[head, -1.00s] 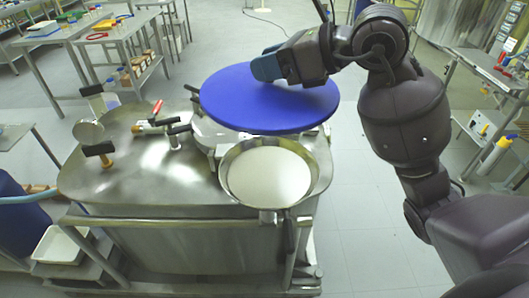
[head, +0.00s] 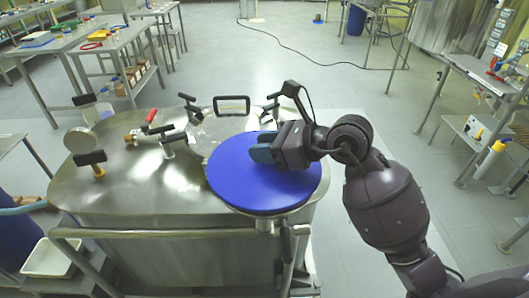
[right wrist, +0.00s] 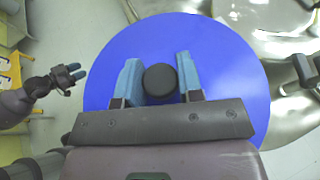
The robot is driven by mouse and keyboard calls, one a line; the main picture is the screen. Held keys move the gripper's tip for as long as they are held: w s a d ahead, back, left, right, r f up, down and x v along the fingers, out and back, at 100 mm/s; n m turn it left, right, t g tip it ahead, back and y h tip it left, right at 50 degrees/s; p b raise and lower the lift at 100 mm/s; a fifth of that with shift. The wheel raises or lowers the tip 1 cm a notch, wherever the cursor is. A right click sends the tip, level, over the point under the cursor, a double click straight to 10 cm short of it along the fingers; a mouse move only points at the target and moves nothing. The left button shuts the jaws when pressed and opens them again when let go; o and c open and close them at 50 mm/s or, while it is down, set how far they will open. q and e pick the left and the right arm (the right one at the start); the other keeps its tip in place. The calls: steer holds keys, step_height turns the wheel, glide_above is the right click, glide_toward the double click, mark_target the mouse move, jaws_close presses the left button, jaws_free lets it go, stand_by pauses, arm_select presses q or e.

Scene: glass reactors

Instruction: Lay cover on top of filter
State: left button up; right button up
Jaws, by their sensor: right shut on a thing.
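The cover (head: 262,192) is a round blue disc with a black knob (right wrist: 160,82) at its middle. My right gripper (head: 258,149) is shut on this knob; in the right wrist view the blue fingers stand on both sides of it. The cover lies over the place of the filter (head: 265,226), at the front right of the steel vessel. Only a little of the filter's metal shows below the cover's front edge. I cannot tell whether the cover rests on its rim. My left gripper (right wrist: 76,71) shows small in the right wrist view, away from the cover.
The steel vessel (head: 130,195) has a glass port with a black-framed handle (head: 232,105) just behind the cover. Several black-handled clamps and a red-handled valve (head: 150,120) stand on its top.

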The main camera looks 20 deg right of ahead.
steer(key=shift+f, duration=0.75)
steer(key=shift+f, duration=0.25)
steer(key=o, duration=1)
steer(key=shift+r, duration=0.1)
steer(key=shift+r, duration=0.1)
